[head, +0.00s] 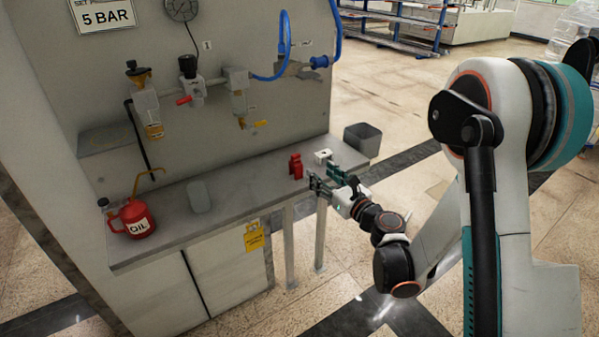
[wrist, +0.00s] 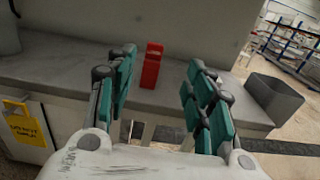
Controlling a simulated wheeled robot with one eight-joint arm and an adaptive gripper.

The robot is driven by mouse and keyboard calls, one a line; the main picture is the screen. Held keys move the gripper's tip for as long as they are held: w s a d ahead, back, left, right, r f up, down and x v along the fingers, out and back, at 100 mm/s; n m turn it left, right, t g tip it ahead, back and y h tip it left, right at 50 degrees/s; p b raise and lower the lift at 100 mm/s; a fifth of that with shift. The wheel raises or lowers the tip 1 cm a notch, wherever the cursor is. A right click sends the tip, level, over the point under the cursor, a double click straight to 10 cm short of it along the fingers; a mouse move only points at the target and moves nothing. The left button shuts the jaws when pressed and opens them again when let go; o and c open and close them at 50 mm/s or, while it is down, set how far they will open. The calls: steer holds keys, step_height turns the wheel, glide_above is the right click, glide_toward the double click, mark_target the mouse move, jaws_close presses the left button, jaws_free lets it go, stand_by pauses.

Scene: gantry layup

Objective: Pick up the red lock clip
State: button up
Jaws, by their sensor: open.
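The red lock clip (head: 296,166) stands upright on the grey bench top near its right end in the head view. In the wrist view the clip (wrist: 151,66) appears ahead of and between the two fingers, nearer the left one. My gripper (head: 326,181) is open and empty at the front edge of the bench, to the right of the clip and apart from it. Its teal fingers show spread on both sides in the wrist view (wrist: 160,90). Nothing hides the clip in either view.
On the bench (head: 240,178) stand a small white block (head: 322,156) close by the clip, a grey container (head: 199,197) and a red oil can (head: 134,218). A grey bin (head: 362,139) sits at the right end. A yellow tag (head: 254,237) hangs on the bench front.

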mark_target(297, 156)
steer(key=p+x, duration=0.1)
steer(key=x, duration=0.7)
steer(key=shift+w+a+p, duration=0.15)
steer(key=shift+a+p, duration=0.05)
steer(key=shift+p, duration=0.15)
steer(key=x, duration=0.1)
steer(key=b+x, duration=0.1)
steer(key=x, duration=0.2)
steer(key=shift+a+f+b, duration=0.3)
steer(key=shift+b, duration=0.05)
steer(key=shift+w+a+r, duration=0.1)
steer(key=shift+w+a, duration=0.2)
steer(key=shift+w, duration=0.05)
jaws_close()
